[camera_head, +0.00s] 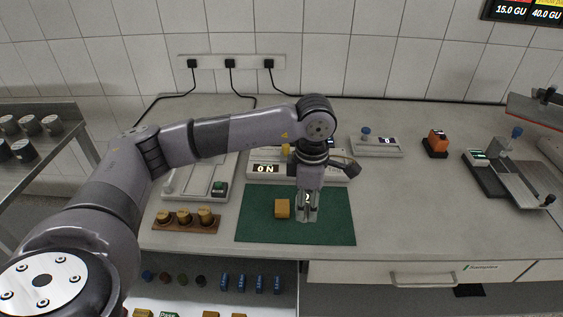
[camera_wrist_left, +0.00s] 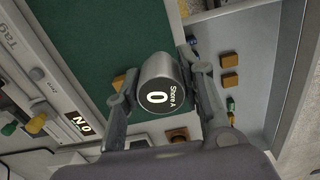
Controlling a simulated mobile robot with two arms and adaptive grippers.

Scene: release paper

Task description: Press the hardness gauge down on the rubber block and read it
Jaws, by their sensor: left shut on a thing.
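The hardness gauge (camera_wrist_left: 163,84) is a grey metal cylinder. Its round dark face shows "0" and "Shore A" in the left wrist view. My left gripper (camera_head: 307,214) is shut on the gauge, with a finger on each side. The gauge (camera_head: 307,199) is upright over the green mat, just right of a tan-orange block (camera_head: 282,208), which looks like the rubber block. The block's top is clear of the gauge. I cannot tell whether the gauge's lower end touches the mat. An orange block also shows beside a finger in the left wrist view (camera_wrist_left: 118,84). My right gripper is out of view.
The green mat (camera_head: 262,231) lies at the bench front. A wooden rack (camera_head: 171,227) with brass weights is at its left. Behind the mat is a device with an "ON" display (camera_head: 265,169).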

